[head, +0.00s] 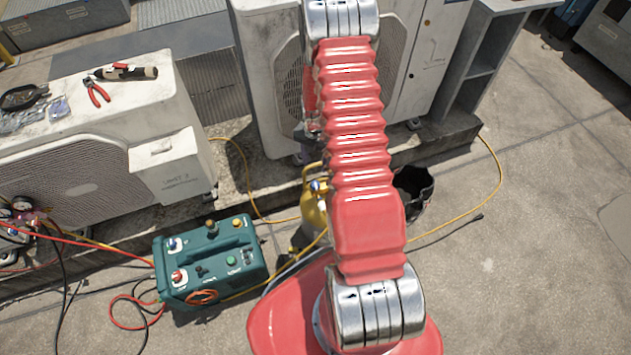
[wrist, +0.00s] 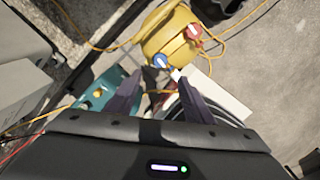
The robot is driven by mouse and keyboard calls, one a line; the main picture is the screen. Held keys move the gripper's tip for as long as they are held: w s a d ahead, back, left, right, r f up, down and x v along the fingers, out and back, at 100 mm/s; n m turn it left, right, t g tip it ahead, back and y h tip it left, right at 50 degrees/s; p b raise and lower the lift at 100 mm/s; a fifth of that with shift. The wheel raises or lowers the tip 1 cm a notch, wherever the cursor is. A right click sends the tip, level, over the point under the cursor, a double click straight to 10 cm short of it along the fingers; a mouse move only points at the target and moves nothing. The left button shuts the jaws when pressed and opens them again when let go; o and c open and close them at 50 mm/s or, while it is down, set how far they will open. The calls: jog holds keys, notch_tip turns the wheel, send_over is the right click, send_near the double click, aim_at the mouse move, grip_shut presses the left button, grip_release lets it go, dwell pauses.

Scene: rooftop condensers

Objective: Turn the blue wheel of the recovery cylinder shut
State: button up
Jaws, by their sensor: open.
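The yellow recovery cylinder (head: 313,207) stands on the roof behind my red arm, which hides part of it. Its blue wheel (head: 318,186) shows just left of the arm. In the wrist view the cylinder (wrist: 165,38) is seen from above, with the blue wheel (wrist: 160,62) on its near side and a red wheel (wrist: 193,31) farther right. My gripper (wrist: 159,75) is open and empty. Its two dark fingers point at the cylinder, and the blue wheel lies just beyond and between their tips in the picture. I cannot tell the remaining distance.
A teal recovery machine (head: 210,262) stands left of the cylinder. A black bucket (head: 414,192) stands right, partly behind my arm. Yellow hoses (head: 455,227) and red and black lines cross the ground. Condenser units (head: 75,150) stand behind, one with tools on top. The right floor is mostly clear.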

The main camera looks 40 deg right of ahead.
aim_at(315, 184)
notch_tip(315, 184, down, 13)
jog(key=shift+f, duration=0.1)
dwell(0.7)
jog(key=shift+c, duration=0.4)
jog(key=c, duration=1)
jog(key=shift+o, duration=0.2)
